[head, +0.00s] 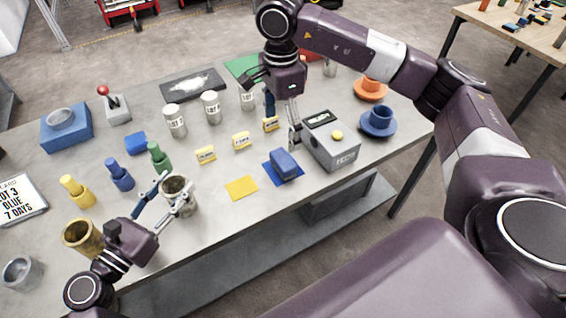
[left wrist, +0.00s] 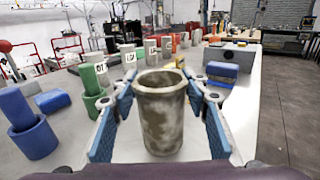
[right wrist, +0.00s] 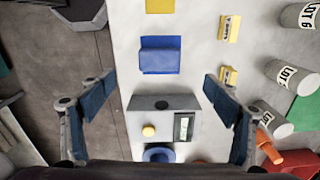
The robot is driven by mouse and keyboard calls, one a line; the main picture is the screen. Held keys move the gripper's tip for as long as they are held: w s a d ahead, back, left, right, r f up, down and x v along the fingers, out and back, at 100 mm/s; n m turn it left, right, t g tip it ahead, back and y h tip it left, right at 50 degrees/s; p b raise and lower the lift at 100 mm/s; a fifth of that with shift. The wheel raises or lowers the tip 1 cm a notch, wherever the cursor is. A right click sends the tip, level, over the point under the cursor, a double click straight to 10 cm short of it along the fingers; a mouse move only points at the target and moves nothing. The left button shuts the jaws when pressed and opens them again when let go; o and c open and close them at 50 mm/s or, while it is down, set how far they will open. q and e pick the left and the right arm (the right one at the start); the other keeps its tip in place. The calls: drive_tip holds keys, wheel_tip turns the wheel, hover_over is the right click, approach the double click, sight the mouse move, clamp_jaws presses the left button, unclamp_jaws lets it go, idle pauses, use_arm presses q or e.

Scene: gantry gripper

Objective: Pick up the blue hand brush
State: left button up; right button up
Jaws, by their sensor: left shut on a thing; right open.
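A blue block-like thing (head: 284,163) lies on a blue square mat (head: 297,177) near the table's front edge; I take it for the hand brush, though no bristles show. In the right wrist view this blue thing (right wrist: 160,60) is ahead of my fingers. My right gripper (head: 282,118) is open and empty, pointing down above the table beside the grey box, behind the blue thing in the head view. My left gripper (head: 163,200) is shut on a mottled grey-brown cup (left wrist: 160,115), which stands upright between its fingers.
A grey box (head: 331,145) with a yellow button and small display stands right of the blue thing. A yellow square (head: 241,187) lies left of it. Small yellow labels (head: 242,141) and white lot jars (head: 212,107) stand behind. A blue cup (head: 379,120) is farther right.

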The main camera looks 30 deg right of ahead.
sight(283, 159)
drive_tip(key=shift+n, duration=0.4)
drive_tip(key=f, duration=1.2)
drive_tip(key=shift+d, duration=0.2)
drive_tip(key=shift+c, duration=0.7)
drive_tip(key=c, duration=1.2)
wheel_tip(283, 159, up, 10)
drive_tip(key=shift+r, duration=0.1)
drive_tip(key=shift+c, duration=0.2)
drive_tip(key=o, duration=0.7)
drive_tip(key=c, duration=0.4)
